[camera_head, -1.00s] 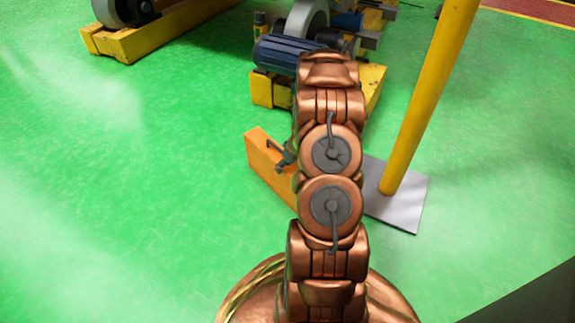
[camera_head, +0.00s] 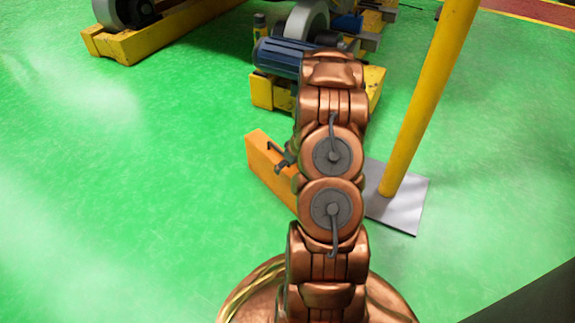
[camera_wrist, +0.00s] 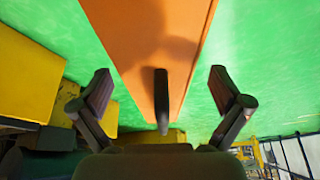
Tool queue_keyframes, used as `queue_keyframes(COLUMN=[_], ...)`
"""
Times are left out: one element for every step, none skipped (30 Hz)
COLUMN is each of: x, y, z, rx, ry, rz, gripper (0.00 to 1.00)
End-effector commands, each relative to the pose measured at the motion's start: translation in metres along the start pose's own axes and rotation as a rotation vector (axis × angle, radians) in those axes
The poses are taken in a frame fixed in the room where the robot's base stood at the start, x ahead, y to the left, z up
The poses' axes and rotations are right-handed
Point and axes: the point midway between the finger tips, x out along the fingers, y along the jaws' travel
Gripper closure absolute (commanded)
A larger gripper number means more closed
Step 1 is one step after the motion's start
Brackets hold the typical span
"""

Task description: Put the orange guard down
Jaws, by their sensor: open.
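The orange guard (camera_head: 266,165) is a long, flat-sided piece that appears to stand on the green floor, left of my arm. Its right part is hidden behind my arm. In the wrist view the guard (camera_wrist: 150,35) runs up the middle, with a dark handle (camera_wrist: 162,98) on it. My gripper (camera_wrist: 160,86) is open, with one finger on each side of the handle and gaps on both sides. In the head view my gripper (camera_head: 288,157) shows only in part beside my arm, near the guard's handle (camera_head: 275,148).
A yellow post (camera_head: 425,110) on a grey base plate (camera_head: 405,205) stands close to the right of my arm. A blue motor (camera_head: 278,56) on a yellow stand (camera_head: 270,92) is behind the guard. The green floor (camera_head: 140,180) to the left is clear.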

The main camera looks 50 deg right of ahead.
Motion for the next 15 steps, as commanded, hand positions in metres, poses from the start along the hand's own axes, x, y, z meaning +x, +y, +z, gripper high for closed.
queue_keyframes(x=[-0.014, -0.020, -0.028, -0.034, -0.040, -0.048, -0.054, -0.060, -0.067, -0.072, -0.077, -0.083, -0.086, -0.090, -0.094], y=[0.000, 0.000, 0.001, 0.001, 0.000, 0.001, 0.001, 0.001, 0.001, 0.001, 0.001, 0.000, 0.000, 0.000, 0.000], z=[-0.003, -0.003, -0.004, -0.004, -0.004, -0.003, -0.004, -0.004, -0.004, -0.004, -0.003, -0.003, -0.002, -0.002, -0.001], rx=[0.001, 0.001, -0.001, 0.000, 0.000, -0.001, 0.001, 0.000, -0.001, -0.001, 0.000, -0.001, 0.000, 0.000, 0.000], ry=[0.003, 0.003, 0.003, 0.003, 0.003, 0.003, 0.003, 0.003, 0.004, 0.003, 0.003, 0.002, 0.002, 0.001, 0.000], rz=[0.001, 0.001, 0.002, 0.002, 0.001, 0.001, 0.001, 0.001, 0.001, 0.002, 0.002, 0.001, 0.000, 0.000, 0.000], gripper=[0.00, 0.00, 0.00, 0.00, 0.00, 0.00, 0.00, 0.00, 0.00, 0.00, 0.00, 0.00, 0.00, 0.00, 0.00])
